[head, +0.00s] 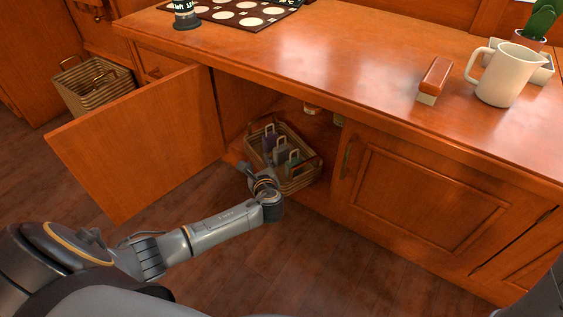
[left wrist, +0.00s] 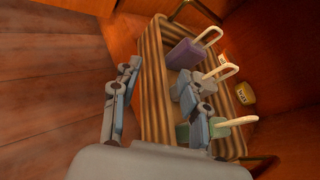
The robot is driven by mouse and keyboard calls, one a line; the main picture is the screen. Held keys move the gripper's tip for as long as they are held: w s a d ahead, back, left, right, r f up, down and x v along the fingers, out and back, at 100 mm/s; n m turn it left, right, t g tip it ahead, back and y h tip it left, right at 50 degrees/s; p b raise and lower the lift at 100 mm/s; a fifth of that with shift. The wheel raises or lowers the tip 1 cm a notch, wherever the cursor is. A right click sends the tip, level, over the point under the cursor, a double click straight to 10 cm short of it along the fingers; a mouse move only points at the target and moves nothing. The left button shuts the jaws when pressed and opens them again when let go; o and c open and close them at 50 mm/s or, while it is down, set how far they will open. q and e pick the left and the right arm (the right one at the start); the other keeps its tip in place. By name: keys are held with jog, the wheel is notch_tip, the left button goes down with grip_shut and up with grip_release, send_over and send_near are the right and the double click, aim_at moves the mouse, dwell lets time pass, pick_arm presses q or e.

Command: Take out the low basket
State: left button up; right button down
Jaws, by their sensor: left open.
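The low basket (head: 303,183) is woven and striped tan, standing in the open lower cupboard. It holds several items with pale loop handles, among them a purple one (left wrist: 188,53) and a green one (left wrist: 213,129). My left gripper (head: 257,171) is open at the near left side of the basket. In the left wrist view its fingers stand apart, one outside the basket (left wrist: 153,95) and one over its inside, with the near wall between them. Whether they touch the wall I cannot tell. My right gripper is out of view.
The cupboard door (head: 145,140) stands open to the left. A closed door (head: 425,200) is on the right. The counter (head: 330,60) overhangs the cupboard and carries a cream pitcher (head: 505,75) and a brush (head: 435,80). Another basket (head: 95,85) stands far left. A yellow-lidded jar (left wrist: 244,93) is behind the low basket.

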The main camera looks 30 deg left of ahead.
aim_at(258, 158)
pick_arm(q)
jog(key=shift+b+x, duration=1.25)
jog(key=shift+x, duration=0.5)
jog(key=shift+d, duration=0.1)
